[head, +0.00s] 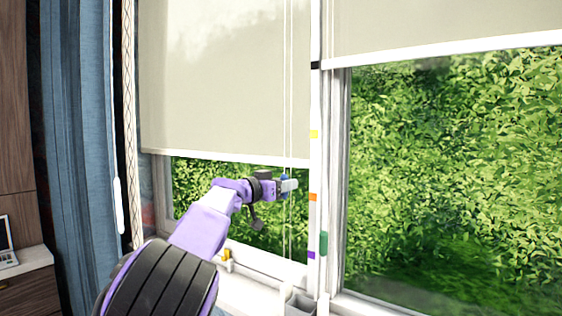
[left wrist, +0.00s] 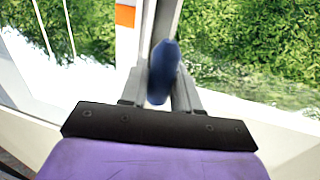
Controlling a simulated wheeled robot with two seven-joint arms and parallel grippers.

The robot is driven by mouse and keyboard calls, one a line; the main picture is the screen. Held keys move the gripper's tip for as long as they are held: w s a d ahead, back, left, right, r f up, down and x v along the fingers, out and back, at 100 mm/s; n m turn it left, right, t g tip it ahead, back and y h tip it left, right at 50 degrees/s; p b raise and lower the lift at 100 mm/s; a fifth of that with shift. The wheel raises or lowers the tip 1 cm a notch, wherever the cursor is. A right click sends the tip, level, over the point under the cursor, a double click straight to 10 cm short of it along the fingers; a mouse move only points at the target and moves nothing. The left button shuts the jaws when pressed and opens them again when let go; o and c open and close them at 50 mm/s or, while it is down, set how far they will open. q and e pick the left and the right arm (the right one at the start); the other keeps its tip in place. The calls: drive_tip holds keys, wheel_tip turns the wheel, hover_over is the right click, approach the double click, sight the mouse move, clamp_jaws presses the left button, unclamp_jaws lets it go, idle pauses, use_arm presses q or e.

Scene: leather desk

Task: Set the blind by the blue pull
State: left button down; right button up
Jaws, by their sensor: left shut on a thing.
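The blue pull (head: 285,178) hangs on thin white cords (head: 288,90) in front of the left blind. In the left wrist view the blue pull (left wrist: 164,70) is a dark blue rounded piece between my fingers. My left gripper (head: 289,186) is shut on it, a little above the orange mark (head: 312,197) on the white window post. The left blind (head: 215,85) is a pale beige sheet, its bottom bar just above my gripper. The right blind (head: 430,22) hangs higher. My right gripper is not in view.
The post also carries a black mark (head: 315,65), a yellow mark (head: 313,134) and a purple mark (head: 311,254). A green piece (head: 323,243) is beside the post. A grey box (head: 299,303) stands below. Blue curtains (head: 80,150) hang at left.

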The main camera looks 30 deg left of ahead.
use_arm(q)
wheel_tip(320, 180, down, 14)
drive_tip(key=b, duration=0.3)
drive_tip(key=shift+b, duration=0.4)
drive_tip(key=c, duration=1)
unclamp_jaws()
drive_tip(key=shift+o, duration=0.2)
drive_tip(key=b+v, duration=0.3)
drive_tip(key=v, duration=0.7)
drive_tip(key=shift+s, duration=0.25)
